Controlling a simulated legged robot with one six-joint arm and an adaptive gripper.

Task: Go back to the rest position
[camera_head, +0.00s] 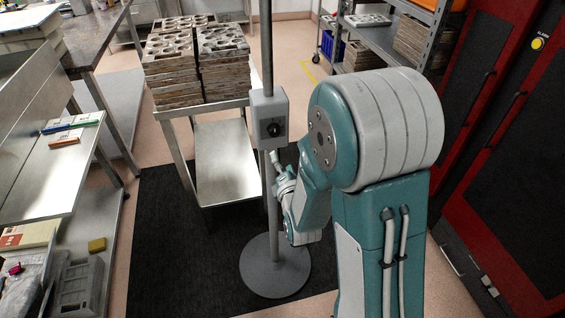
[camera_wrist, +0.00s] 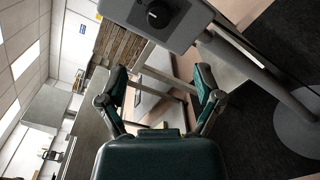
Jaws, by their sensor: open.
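My gripper (camera_wrist: 160,88) shows in the wrist view with its two fingers spread apart and nothing between them. In the head view my teal and grey arm fills the centre right and hides most of the gripper. The arm's far end is close to a grey metal post (camera_head: 267,70) that carries a control box (camera_head: 269,118) with a black knob. The same box (camera_wrist: 172,18) is just ahead of the gripper in the wrist view, at the top. I cannot tell whether the arm touches the post.
The post has a round base (camera_head: 275,268) on a black mat (camera_head: 160,235). A steel table (camera_head: 176,118) behind holds stacked moulds (camera_head: 172,75). A steel bench (camera_head: 40,165) stands at left, red and black cabinets (camera_head: 515,150) at right, and a shelf rack (camera_head: 378,38) at the back.

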